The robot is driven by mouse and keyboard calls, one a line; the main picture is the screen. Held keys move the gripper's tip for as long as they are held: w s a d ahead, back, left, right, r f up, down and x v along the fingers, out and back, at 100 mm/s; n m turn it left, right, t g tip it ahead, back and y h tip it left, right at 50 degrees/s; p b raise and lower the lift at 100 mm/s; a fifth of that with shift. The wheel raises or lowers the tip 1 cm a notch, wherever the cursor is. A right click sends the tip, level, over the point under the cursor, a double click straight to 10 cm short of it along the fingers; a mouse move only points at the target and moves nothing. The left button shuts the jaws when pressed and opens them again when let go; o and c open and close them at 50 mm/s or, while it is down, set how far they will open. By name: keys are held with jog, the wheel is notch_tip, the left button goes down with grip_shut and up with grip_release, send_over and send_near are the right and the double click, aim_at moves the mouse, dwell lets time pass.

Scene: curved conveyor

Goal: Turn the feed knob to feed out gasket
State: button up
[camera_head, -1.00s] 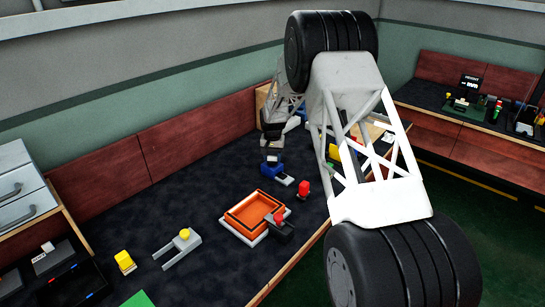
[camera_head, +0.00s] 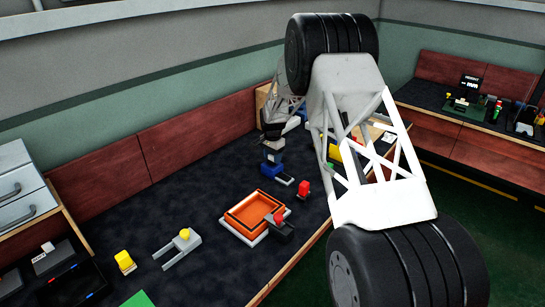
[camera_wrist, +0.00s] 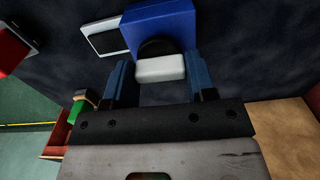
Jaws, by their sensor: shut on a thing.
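The feed unit is a blue block (camera_head: 272,169) on the dark bench, below my gripper in the head view. In the wrist view the blue block (camera_wrist: 160,22) carries a dark round base, partly hidden, with a white bar-shaped knob (camera_wrist: 161,68) on it. My gripper (camera_wrist: 161,82) has one blue finger on each side of the white knob and is shut on it. The knob lies level across the wrist picture. In the head view the fingertips are too small to make out. I cannot make out any gasket strip at the block.
A small framed panel (camera_wrist: 107,39) lies beside the blue block. An orange tray (camera_head: 236,224) with a white base stands nearer on the bench, with a red-topped dark block (camera_head: 280,226) at its edge. A red piece (camera_head: 303,190) stands close by. The back wall is behind.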

aim_at(272, 156)
jog(key=o, duration=0.9)
jog(key=shift+o, duration=0.2)
jog(key=shift+r, duration=0.15)
jog(key=shift+r, duration=3.8)
